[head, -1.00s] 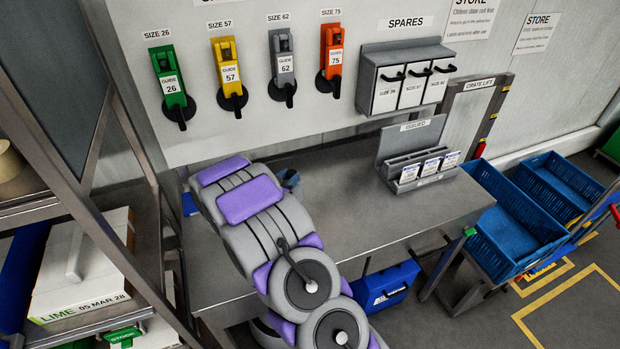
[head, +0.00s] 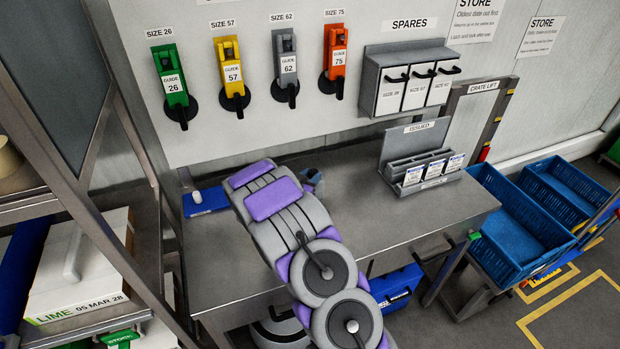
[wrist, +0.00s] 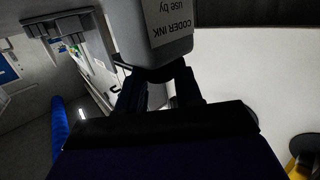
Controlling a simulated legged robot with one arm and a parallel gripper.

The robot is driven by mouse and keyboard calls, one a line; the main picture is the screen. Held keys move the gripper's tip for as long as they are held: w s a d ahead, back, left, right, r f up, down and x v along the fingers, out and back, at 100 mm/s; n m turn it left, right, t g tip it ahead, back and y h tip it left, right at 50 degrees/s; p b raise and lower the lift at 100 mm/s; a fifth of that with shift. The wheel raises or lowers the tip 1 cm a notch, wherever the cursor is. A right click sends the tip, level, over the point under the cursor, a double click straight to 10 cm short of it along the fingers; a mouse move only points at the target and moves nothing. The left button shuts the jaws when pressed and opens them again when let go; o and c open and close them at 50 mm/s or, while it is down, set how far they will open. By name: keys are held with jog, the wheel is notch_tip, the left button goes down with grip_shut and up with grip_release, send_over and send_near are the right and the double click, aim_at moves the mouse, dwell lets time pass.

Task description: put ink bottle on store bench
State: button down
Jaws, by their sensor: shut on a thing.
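The ink bottle (wrist: 135,40) is grey with a white label reading "CODER INK use by", upside down in the wrist view. My gripper (wrist: 160,82) is shut on it, with its dark fingers at the bottle's near end. In the head view only a small part of my gripper (head: 312,178) shows past my purple and grey arm, over the back of the metal bench. The bottle cannot be made out there. The metal bench (head: 390,226) stands against the wall; no label on it names it the store bench.
A blue pad (head: 207,202) with a small white item lies at the bench's left end. The "ISSUED" rack (head: 420,160) stands at back right. Guides hang on the wall beside the spares cabinet (head: 408,78). Blue crates (head: 512,235) stand right. The bench's middle and right front are clear.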

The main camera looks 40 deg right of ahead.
jog(key=c, duration=0.8)
grip_release()
jog(key=shift+o, duration=0.2)
jog(key=shift+r, duration=0.1)
